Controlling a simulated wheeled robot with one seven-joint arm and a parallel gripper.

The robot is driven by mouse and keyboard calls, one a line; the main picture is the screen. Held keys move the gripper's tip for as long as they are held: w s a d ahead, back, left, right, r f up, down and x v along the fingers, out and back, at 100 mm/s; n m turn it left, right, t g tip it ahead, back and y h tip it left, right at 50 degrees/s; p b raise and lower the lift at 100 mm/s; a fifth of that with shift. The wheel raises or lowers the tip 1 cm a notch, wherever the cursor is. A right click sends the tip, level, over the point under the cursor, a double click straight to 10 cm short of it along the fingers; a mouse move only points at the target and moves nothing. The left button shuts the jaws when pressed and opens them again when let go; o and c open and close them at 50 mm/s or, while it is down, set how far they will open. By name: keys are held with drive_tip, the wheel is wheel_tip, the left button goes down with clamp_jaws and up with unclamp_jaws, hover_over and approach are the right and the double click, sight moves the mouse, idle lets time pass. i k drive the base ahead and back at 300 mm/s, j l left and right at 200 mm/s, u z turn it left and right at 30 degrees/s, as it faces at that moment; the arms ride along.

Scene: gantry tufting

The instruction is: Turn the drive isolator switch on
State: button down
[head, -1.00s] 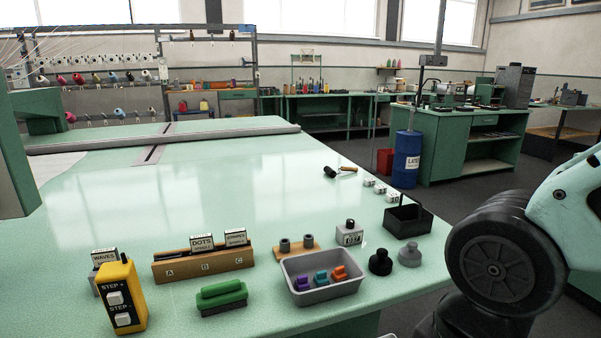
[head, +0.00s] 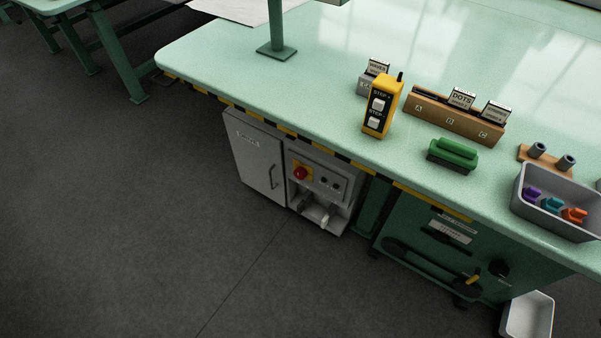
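A grey control box (head: 336,184) is mounted under the front edge of the pale green table (head: 225,65). It carries a red knob (head: 300,173) on a yellow plate, with small dark round controls beside it. The knob looks like a candidate for the drive isolator switch, but its label and position are too small to read. A green panel (head: 400,225) further right has a label, a black round knob (head: 498,268) and a yellow-tipped lever (head: 473,279). I cannot tell for certain which is the isolator. My gripper is not in view.
A grey cabinet door (head: 258,160) with a handle adjoins the control box. A yellow step pendant (head: 382,106), green brush-like block (head: 454,154), wooden card rack (head: 453,119) and grey bin (head: 555,212) stand on the table. A white bin (head: 528,316) is low right. Dark floor (head: 150,220) is open at left.

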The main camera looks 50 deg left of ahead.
sight(299, 173)
drive_tip(key=u, duration=1.55)
drive_tip(key=i+j+z, duration=0.2)
drive_tip(key=i, duration=0.15)
drive_tip(key=i+z, duration=0.25)
drive_tip(key=i+j, duration=0.05)
